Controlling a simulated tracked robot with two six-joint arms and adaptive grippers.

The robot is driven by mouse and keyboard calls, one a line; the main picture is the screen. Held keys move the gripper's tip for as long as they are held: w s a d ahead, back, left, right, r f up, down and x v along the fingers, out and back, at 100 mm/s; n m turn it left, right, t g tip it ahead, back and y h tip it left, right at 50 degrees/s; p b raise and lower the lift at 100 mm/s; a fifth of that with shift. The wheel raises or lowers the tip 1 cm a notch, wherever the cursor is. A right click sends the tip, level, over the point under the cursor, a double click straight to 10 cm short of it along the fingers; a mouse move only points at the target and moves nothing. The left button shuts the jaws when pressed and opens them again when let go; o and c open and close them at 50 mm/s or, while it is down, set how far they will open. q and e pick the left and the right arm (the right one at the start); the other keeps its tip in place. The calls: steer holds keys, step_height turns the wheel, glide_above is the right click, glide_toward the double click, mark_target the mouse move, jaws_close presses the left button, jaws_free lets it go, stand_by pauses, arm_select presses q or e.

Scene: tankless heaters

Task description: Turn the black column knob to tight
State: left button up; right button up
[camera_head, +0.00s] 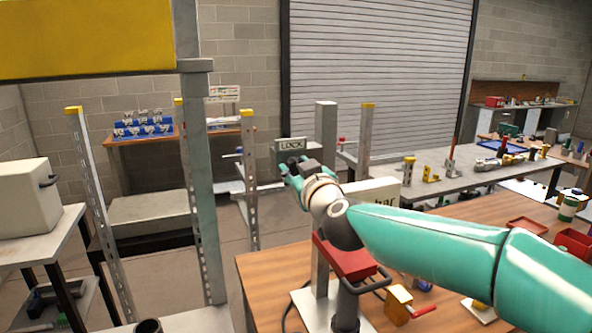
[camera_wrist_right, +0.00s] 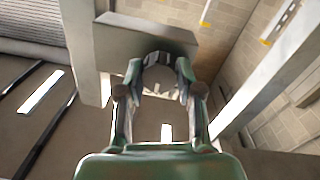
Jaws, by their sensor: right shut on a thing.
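My right gripper (camera_head: 292,172) is at the grey column (camera_head: 326,135), just under a small dark plate marked LOCK (camera_head: 291,145). In the wrist view its two green fingers (camera_wrist_right: 160,80) are closed around a round grey-looking knob (camera_wrist_right: 160,76), just below the edge of the plate (camera_wrist_right: 150,36). The knob is the only round thing between the fingers; its dark colour is not clear there. In the head view the gripper hides the knob, and its turn angle cannot be told. My left gripper is not in view.
A wooden bench (camera_head: 275,268) holds a red block (camera_head: 345,258), red trays (camera_head: 575,243) and a yellow part (camera_head: 398,304). A grey bench with several fittings (camera_head: 455,178) stands behind at right. Metal uprights (camera_head: 205,190) stand at left.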

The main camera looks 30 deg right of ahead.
steer(key=m, duration=0.4)
steer(key=shift+m, duration=0.3)
steer(key=m+y+b, duration=0.1)
steer(key=m+b, duration=0.1)
steer(key=m, duration=1.4)
steer(key=shift+d+b, duration=0.2)
steer(key=shift+b, duration=0.1)
steer(key=shift+f+m, duration=0.1)
steer(key=shift+m, duration=0.2)
steer(key=o, duration=1.2)
steer(key=shift+d, duration=0.1)
steer(key=shift+c, duration=0.2)
